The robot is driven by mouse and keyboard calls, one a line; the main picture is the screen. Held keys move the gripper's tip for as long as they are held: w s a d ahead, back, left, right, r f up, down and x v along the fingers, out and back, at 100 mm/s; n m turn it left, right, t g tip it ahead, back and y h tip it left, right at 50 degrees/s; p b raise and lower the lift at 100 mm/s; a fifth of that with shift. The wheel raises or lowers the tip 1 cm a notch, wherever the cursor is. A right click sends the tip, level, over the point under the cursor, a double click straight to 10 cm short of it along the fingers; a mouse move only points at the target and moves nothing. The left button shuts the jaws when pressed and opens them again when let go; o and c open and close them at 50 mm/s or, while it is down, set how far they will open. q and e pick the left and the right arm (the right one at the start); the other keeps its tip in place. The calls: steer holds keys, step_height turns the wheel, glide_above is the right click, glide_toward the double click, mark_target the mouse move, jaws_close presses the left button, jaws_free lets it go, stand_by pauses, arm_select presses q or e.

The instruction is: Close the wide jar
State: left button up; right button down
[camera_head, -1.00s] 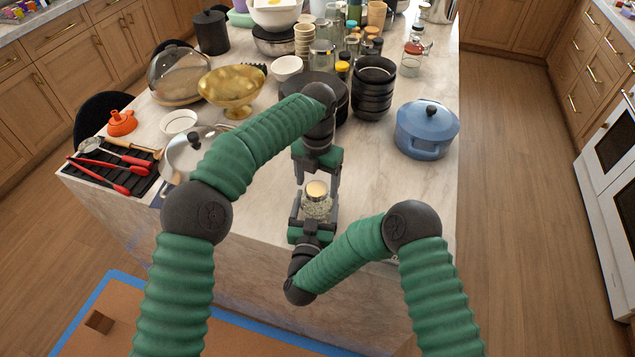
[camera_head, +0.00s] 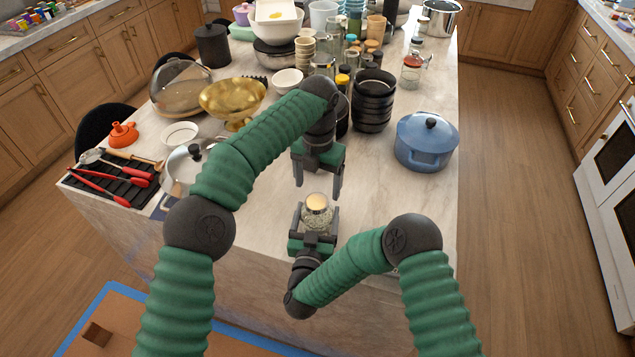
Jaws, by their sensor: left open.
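The wide jar (camera_head: 316,222) is a small clear glass jar near the island's front edge. A round gold-tan lid (camera_head: 317,202) sits at its top; I cannot tell whether it is seated or loose. My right gripper (camera_head: 318,217) comes from the front, with one finger on each side of the jar, and appears shut on its body. My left gripper (camera_head: 318,190) points down just above and behind the lid. Its fingers are spread, with nothing between them.
A blue pot (camera_head: 425,150) stands to the right. Stacked black bowls (camera_head: 373,100) and several jars are behind. A steel lidded pot (camera_head: 182,168), a gold bowl (camera_head: 232,100) and a black utensil mat (camera_head: 110,178) are to the left. The counter right of the jar is clear.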

arm_select(q)
steer(key=n, duration=0.6)
steer(key=shift+s+n, duration=0.1)
steer(key=shift+n, duration=0.2)
steer(key=n, duration=0.6)
steer(key=shift+s+r, duration=0.1)
steer(key=n, duration=0.9)
steer(key=shift+r+n, duration=0.2)
steer(key=shift+n, duration=0.1)
steer(key=n, duration=0.6)
steer(key=shift+s+a+r, duration=0.1)
steer(key=shift+r, duration=0.1)
steer(key=n, duration=0.7)
steer(key=shift+r, duration=0.2)
steer(key=n, duration=0.6)
steer(key=shift+r, duration=0.25)
steer(key=n, duration=0.6)
steer(key=shift+r, duration=0.3)
steer(key=n, duration=0.5)
steer(key=shift+r+n, duration=0.3)
steer(key=n, duration=0.2)
steer(key=shift+r+n, duration=0.15)
steer(key=shift+n, duration=0.15)
